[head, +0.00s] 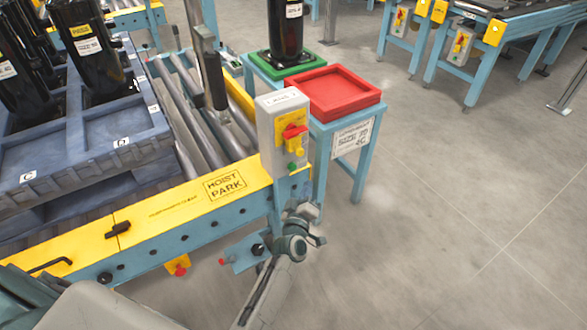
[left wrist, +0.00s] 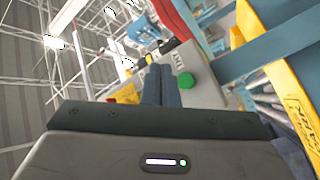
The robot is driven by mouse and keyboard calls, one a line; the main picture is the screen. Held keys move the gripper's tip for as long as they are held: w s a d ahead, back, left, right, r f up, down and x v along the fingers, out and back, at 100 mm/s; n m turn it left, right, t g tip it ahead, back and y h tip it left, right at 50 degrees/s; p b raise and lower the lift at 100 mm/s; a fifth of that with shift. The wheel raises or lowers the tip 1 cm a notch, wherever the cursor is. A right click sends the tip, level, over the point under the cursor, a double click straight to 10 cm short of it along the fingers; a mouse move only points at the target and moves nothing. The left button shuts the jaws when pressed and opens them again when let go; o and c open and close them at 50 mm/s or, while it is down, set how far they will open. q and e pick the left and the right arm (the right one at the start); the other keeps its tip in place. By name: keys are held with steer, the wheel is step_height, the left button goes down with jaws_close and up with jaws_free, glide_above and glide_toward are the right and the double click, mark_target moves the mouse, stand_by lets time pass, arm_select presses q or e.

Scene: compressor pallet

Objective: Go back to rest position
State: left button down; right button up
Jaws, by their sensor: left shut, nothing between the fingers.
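My left gripper (head: 304,212) is at the near end of the conveyor, just below the grey control box (head: 284,128) in the head view. Its fingers are shut and empty. The left wrist view shows the closed fingers (left wrist: 161,84) pointing toward the box, whose green button (left wrist: 186,80) is just to their right. Whether they touch the box I cannot tell. The box also carries a red and yellow switch (head: 294,138). My right gripper is not in view.
A yellow and blue conveyor frame (head: 150,222) runs beside my left arm. A blue pallet (head: 75,150) with black compressors stands on its rollers. A blue stand holds a red tray (head: 332,92) and a green tray (head: 262,66) with a black compressor. Open floor lies to the right.

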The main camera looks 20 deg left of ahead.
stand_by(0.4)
